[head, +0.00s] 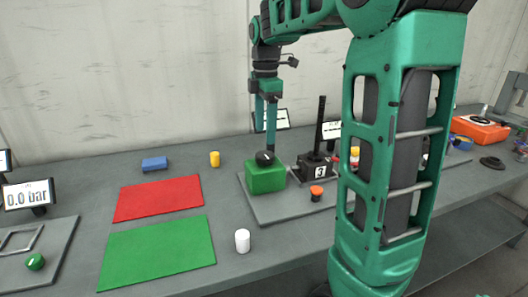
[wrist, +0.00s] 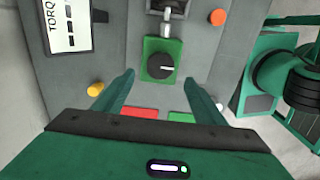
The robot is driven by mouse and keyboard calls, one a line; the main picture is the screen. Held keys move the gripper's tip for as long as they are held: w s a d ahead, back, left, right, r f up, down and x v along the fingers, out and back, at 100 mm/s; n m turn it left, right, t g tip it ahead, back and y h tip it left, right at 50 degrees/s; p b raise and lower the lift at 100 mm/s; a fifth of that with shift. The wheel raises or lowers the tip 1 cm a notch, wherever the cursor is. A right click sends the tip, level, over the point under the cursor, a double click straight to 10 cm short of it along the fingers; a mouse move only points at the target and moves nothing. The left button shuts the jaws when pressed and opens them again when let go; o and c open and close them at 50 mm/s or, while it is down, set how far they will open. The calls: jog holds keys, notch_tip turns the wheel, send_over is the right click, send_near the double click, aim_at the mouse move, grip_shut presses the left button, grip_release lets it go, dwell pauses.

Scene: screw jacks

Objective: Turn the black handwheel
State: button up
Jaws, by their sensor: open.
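The black handwheel (head: 265,158) sits on top of a green block (head: 266,180) on a grey plate. In the wrist view the handwheel (wrist: 161,68) is a round black disc with a pale mark, on the green block (wrist: 152,47). My gripper (head: 266,148) points down from above at the handwheel in the head view. In the wrist view my gripper (wrist: 159,78) has its two fingers spread apart, one on each side of the block, with nothing held between them. I cannot tell whether a finger touches the handwheel.
A black lever unit marked 3 (head: 316,168) and an orange-topped knob (head: 316,193) stand right of the block. Left lie a red mat (head: 158,198), a green mat (head: 155,254), a blue block (head: 154,164), a yellow cylinder (head: 214,159) and a white cylinder (head: 242,241).

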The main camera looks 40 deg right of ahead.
aim_at(266, 154)
notch_tip(266, 154, down, 8)
dwell(0.4)
jog(key=c, duration=1.1)
jog(key=shift+o, duration=0.2)
jog(key=shift+s+d, duration=0.1)
jog(key=shift+d, duration=0.25)
jog(key=shift+a, duration=0.25)
